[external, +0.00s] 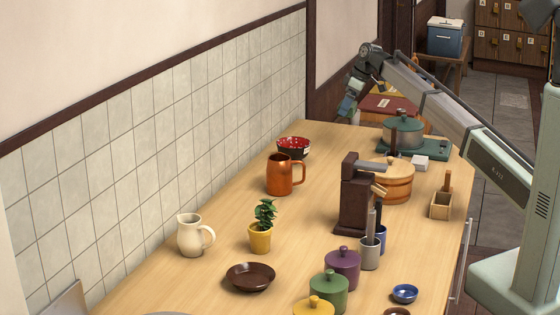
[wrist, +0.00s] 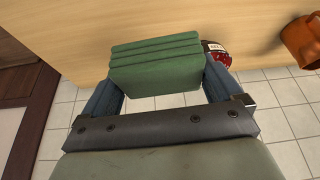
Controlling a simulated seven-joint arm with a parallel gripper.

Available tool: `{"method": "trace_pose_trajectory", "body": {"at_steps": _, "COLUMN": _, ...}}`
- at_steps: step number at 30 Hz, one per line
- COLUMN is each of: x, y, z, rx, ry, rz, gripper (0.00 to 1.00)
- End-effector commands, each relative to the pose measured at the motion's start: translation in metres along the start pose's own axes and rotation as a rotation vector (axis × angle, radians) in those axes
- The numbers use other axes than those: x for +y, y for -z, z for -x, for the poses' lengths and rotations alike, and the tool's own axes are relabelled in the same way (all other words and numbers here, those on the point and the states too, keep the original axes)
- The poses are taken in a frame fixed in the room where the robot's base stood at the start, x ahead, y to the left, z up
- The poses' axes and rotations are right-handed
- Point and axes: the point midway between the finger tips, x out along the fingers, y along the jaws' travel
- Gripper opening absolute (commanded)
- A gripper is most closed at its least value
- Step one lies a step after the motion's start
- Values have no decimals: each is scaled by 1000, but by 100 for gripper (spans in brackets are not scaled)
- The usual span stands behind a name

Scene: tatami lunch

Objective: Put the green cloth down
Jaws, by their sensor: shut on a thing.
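The green cloth (wrist: 155,62) is a folded, layered block in the wrist view. My gripper (wrist: 160,72) is shut on it, with one blue finger at each side. In the external view my gripper (external: 347,106) hangs at the far end of the counter, near the tiled wall. The cloth there is small and hard to tell from the fingers. Wood counter shows beyond the cloth in the wrist view; I cannot tell the exact gap below it.
A red patterned bowl (external: 293,148) stands close by, partly hidden behind the cloth and finger in the wrist view. An orange mug (external: 280,175) is nearer the camera. A green stove with a pot (external: 403,134) stands right. Bare counter (external: 335,143) lies between bowl and stove.

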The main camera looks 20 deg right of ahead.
Motion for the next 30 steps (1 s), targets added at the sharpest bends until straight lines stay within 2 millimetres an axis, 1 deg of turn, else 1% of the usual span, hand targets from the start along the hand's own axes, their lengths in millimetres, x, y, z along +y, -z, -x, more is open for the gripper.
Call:
{"method": "trace_pose_trajectory", "body": {"at_steps": 1, "x": -10, "y": 9, "z": -4, "rx": 1, "ry": 1, "rz": 2, "gripper": 64}}
{"method": "trace_pose_trajectory", "body": {"at_steps": 5, "x": -40, "y": 34, "z": -15, "rx": 1, "ry": 0, "rz": 0, "gripper": 64}}
{"method": "trace_pose_trajectory", "body": {"at_steps": 8, "x": -68, "y": 57, "z": -26, "rx": 0, "ry": -1, "rz": -1, "gripper": 64}}
{"method": "trace_pose_trajectory", "body": {"at_steps": 9, "x": -82, "y": 67, "z": -30, "rx": 1, "ry": -1, "rz": -3, "gripper": 64}}
{"method": "trace_pose_trajectory", "body": {"at_steps": 14, "x": -134, "y": 102, "z": -45, "rx": 1, "ry": -4, "rz": -7, "gripper": 64}}
{"method": "trace_pose_trajectory", "body": {"at_steps": 15, "x": -148, "y": 111, "z": -49, "rx": 1, "ry": -4, "rz": -9, "gripper": 64}}
{"method": "trace_pose_trajectory", "body": {"at_steps": 20, "x": -203, "y": 142, "z": -63, "rx": 2, "ry": -7, "rz": -14, "gripper": 64}}
{"method": "trace_pose_trajectory", "body": {"at_steps": 21, "x": -217, "y": 149, "z": -66, "rx": 2, "ry": -7, "rz": -15, "gripper": 64}}
{"method": "trace_pose_trajectory", "body": {"at_steps": 26, "x": -276, "y": 176, "z": -78, "rx": 1, "ry": -9, "rz": -21, "gripper": 64}}
{"method": "trace_pose_trajectory", "body": {"at_steps": 27, "x": -291, "y": 182, "z": -80, "rx": 1, "ry": -9, "rz": -22, "gripper": 64}}
{"method": "trace_pose_trajectory", "body": {"at_steps": 29, "x": -313, "y": 191, "z": -84, "rx": 1, "ry": -11, "rz": -23, "gripper": 64}}
{"method": "trace_pose_trajectory", "body": {"at_steps": 30, "x": -329, "y": 196, "z": -86, "rx": 2, "ry": -11, "rz": -26, "gripper": 64}}
